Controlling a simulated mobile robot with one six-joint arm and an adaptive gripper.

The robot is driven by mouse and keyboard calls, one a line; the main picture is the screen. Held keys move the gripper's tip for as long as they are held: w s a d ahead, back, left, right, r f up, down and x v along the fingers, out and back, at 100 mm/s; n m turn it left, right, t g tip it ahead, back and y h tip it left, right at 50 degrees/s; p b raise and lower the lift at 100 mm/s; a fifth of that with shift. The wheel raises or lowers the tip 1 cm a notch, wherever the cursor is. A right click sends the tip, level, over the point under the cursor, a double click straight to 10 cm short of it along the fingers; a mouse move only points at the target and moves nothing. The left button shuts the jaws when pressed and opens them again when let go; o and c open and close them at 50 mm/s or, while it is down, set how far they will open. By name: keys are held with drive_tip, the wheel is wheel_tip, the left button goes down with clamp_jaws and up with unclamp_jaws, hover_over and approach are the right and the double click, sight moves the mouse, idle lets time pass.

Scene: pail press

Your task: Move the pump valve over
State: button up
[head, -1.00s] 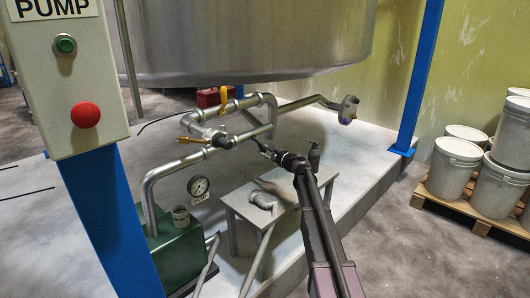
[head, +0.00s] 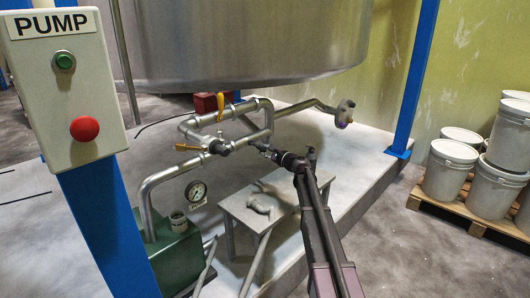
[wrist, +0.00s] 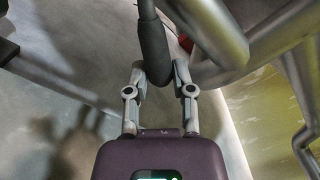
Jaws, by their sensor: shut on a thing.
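My gripper (wrist: 160,85) is shut on a dark grey rounded handle (wrist: 154,45), with one finger on each side near its end. In the head view my gripper (head: 263,149) is just below and right of a loop of silver pipe (head: 265,120) under the tank. The dark handle is hard to make out there. I cannot tell which valve the gripped handle belongs to.
A steel tank (head: 240,45) hangs above the pipes. A green pump (head: 180,255) and a pump control box (head: 70,100) are at the left. White pails (head: 447,170) stand on a pallet at the right.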

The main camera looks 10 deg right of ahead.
sight(263, 138)
drive_tip(key=shift+r, duration=0.15)
drive_tip(key=shift+w+d+r+p, duration=0.2)
drive_tip(key=shift+d+r+p, duration=0.05)
drive_tip(key=shift+r+p, duration=0.25)
drive_tip(key=shift+w+d+r+p, duration=0.15)
drive_tip(key=shift+d+r+p, duration=0.1)
drive_tip(key=shift+r+p, duration=0.25)
drive_tip(key=shift+f, duration=0.1)
drive_tip(key=shift+o, duration=0.2)
drive_tip(key=shift+w+d+r+p, duration=0.1)
drive_tip(key=shift+w+r+p, duration=0.05)
drive_tip(key=shift+r+p, duration=1.05)
drive_tip(key=o, duration=0.9)
drive_tip(key=shift+d, duration=0.1)
